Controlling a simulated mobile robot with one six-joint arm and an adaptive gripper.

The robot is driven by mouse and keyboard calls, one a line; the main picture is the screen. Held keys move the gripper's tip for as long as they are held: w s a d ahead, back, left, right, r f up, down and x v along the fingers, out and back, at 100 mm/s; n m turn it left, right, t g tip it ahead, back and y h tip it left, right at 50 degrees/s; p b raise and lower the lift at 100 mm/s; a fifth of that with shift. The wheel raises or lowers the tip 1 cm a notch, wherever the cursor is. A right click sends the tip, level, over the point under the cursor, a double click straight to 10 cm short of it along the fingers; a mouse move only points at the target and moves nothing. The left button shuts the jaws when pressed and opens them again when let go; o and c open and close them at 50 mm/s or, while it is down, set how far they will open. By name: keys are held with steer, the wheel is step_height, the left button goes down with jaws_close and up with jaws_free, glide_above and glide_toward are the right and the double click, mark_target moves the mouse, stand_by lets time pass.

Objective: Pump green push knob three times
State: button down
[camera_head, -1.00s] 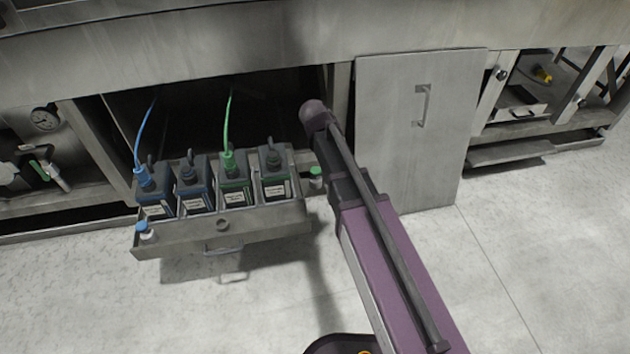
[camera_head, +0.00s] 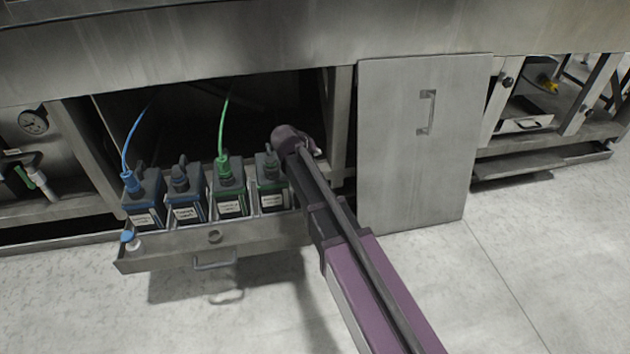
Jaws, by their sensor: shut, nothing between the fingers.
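The green push knob is hidden now; my arm crosses the right end of the open drawer (camera_head: 175,252), where the knob showed earlier. A matching blue push knob (camera_head: 127,237) sits on a white base at the drawer's left front corner. In the drawer stand blue-topped and green-topped dark containers in a row. A green hose rises from one green-topped container (camera_head: 231,190). My purple and grey arm comes up from the lower right and ends in view at a rounded joint beside the rightmost container (camera_head: 270,184). My gripper cannot be seen.
A flat grey door panel (camera_head: 424,145) with a handle stands right of the drawer bay. The machine's heavy steel beam (camera_head: 250,45) runs above it. A blue hose (camera_head: 131,140) rises at the left. Open floor (camera_head: 80,310) lies in front.

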steer(key=shift+f, duration=0.15)
step_height(320, 180, down, 8)
steer(key=b, duration=0.8)
steer(key=shift+f+b, duration=0.25)
steer(key=shift+b, duration=0.15)
steer(key=shift+f, duration=0.2)
stand_by(1.2)
steer(key=shift+f+b, duration=0.25)
steer(key=shift+b, duration=0.2)
steer(key=shift+f+b, duration=1.25)
steer(key=shift+b, duration=0.05)
stand_by(2.0)
steer(key=shift+r, duration=0.2)
steer(key=shift+r+p, duration=1.5)
steer(key=shift+p, duration=0.25)
